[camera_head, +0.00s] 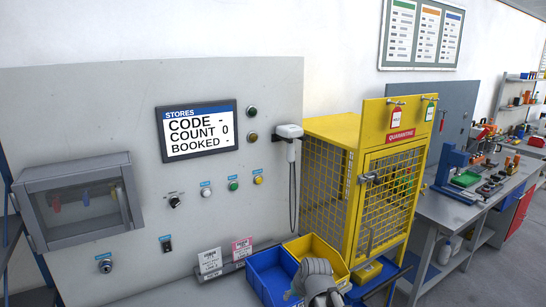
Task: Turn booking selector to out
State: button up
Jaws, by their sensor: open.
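A black selector knob (174,201) sits on the grey wall panel, left of a row of push buttons. A dark switch (167,243) and a round key-type switch (105,265) sit lower on the panel. My gripper (312,288) shows partly at the bottom edge, in front of the bins. It is open, apart from the panel, and its fingertips are hard to make out.
A blue bin (262,270) and a yellow bin (310,243) stand below the panel. Tag cards (210,262) stand beside them. A scanner (289,132) with a hanging cord, a clear-fronted box (80,200) and a yellow quarantine cage (333,130) flank the controls.

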jog(key=s+d+f+m+g+h, duration=0.1)
jog(key=s+d+g, duration=0.3)
jog(key=s+d, duration=0.7)
jog(key=shift+f+m+h, duration=0.3)
jog(key=shift+m+h, duration=0.1)
jog(key=shift+h, duration=0.4)
